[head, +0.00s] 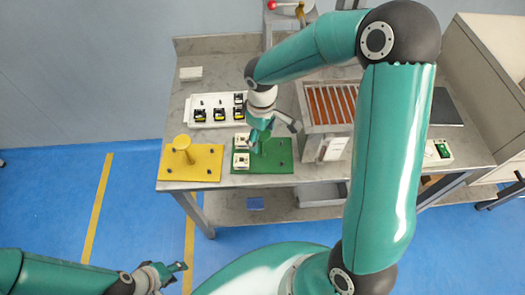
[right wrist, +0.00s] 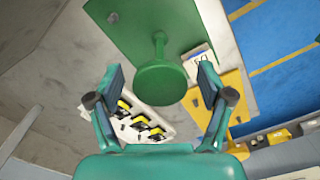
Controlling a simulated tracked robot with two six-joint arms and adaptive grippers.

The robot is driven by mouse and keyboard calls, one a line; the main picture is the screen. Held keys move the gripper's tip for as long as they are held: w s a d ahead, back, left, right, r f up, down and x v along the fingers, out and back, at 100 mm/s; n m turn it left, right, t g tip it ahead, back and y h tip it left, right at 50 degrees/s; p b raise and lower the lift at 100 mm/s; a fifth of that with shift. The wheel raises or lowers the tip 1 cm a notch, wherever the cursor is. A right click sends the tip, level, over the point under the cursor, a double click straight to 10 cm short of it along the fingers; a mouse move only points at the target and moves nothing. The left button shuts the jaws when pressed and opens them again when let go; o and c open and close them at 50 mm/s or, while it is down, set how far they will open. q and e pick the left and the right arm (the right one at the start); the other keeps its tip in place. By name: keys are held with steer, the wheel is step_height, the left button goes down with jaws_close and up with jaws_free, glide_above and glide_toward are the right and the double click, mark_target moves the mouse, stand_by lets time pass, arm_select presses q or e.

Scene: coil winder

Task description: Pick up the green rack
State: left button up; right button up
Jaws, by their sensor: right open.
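The green rack is a flat green plate (head: 280,164) with an upright post and round knob, lying on the bench. White blocks (head: 241,161) sit along its left side. In the right wrist view its plate (right wrist: 150,28) is at the top, and the round knob (right wrist: 160,84) faces the camera. My right gripper (head: 266,136) is above the rack, and partly hides it in the head view. Its fingers (right wrist: 160,80) are open, with the knob seen between them; I cannot tell how far below it lies. My left gripper (head: 178,274) is over the floor at lower left, away from the bench.
A yellow rack (head: 205,166) with a post stands just left of the green one. Behind is a white tray (head: 199,124) with several black-and-yellow parts. A box with orange slats (head: 331,103) stands to the right.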

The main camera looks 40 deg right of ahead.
jaws_close()
stand_by(0.3)
steer(key=shift+r, duration=0.2)
